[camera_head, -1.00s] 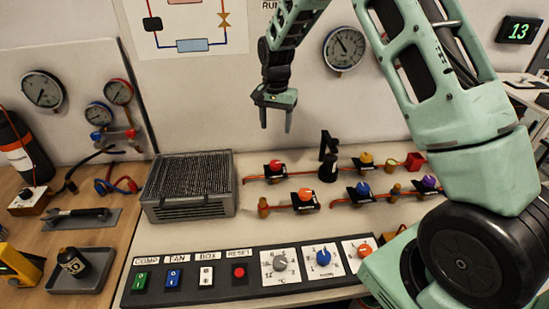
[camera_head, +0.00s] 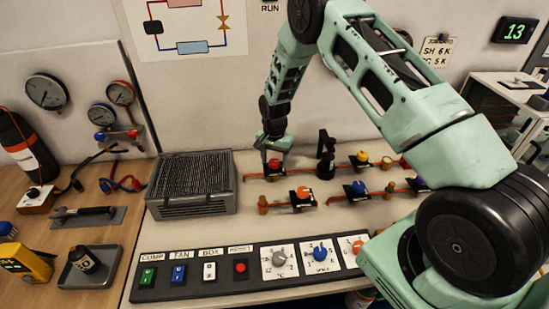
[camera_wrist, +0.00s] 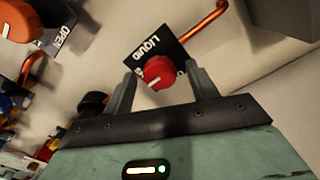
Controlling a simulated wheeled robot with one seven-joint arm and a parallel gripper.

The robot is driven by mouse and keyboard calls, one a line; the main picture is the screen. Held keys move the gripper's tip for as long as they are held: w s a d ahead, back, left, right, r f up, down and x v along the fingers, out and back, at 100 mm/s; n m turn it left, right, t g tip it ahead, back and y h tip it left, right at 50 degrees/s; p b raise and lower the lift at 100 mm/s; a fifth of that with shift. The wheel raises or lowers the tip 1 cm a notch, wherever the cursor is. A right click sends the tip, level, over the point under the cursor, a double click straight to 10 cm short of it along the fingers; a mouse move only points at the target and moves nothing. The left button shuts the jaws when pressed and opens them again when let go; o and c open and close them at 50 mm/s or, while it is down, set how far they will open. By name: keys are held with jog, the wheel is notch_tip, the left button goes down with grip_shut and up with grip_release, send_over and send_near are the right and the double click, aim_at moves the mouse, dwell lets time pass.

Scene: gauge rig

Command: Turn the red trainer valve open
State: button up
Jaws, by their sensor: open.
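The red valve (camera_head: 274,164) is a round red knob on a copper pipe at the back of the trainer panel. In the wrist view the red knob (camera_wrist: 159,72) has a white mark and sits on a black plate (camera_wrist: 155,48) reading "LIQUID". My gripper (camera_wrist: 162,85) is open, with one finger on each side of the knob. Whether the fingers touch it I cannot tell. In the head view my gripper (camera_head: 273,150) points down over the red valve and partly hides it.
An orange valve (camera_head: 303,193) stands just in front, with a yellow valve (camera_head: 361,157) and a blue valve (camera_head: 358,188) to the right. A black upright part (camera_head: 325,157) stands close by on the right. A grey finned unit (camera_head: 190,187) is on the left.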

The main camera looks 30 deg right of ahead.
jog(key=c, duration=1)
jog(key=shift+n+b, duration=0.4)
jog(key=shift+b, duration=0.05)
jog(key=n+b, duration=0.2)
jog(key=shift+f+n, duration=0.15)
jog(key=shift+n, duration=0.25)
jog(key=n+b, duration=0.3)
jog(key=n, duration=0.2)
jog(key=n+b, duration=0.1)
jog(key=n, duration=0.4)
jog(key=shift+r+n+b, duration=0.2)
jog(key=shift+n+b, duration=0.3)
jog(key=shift+n, duration=1.7)
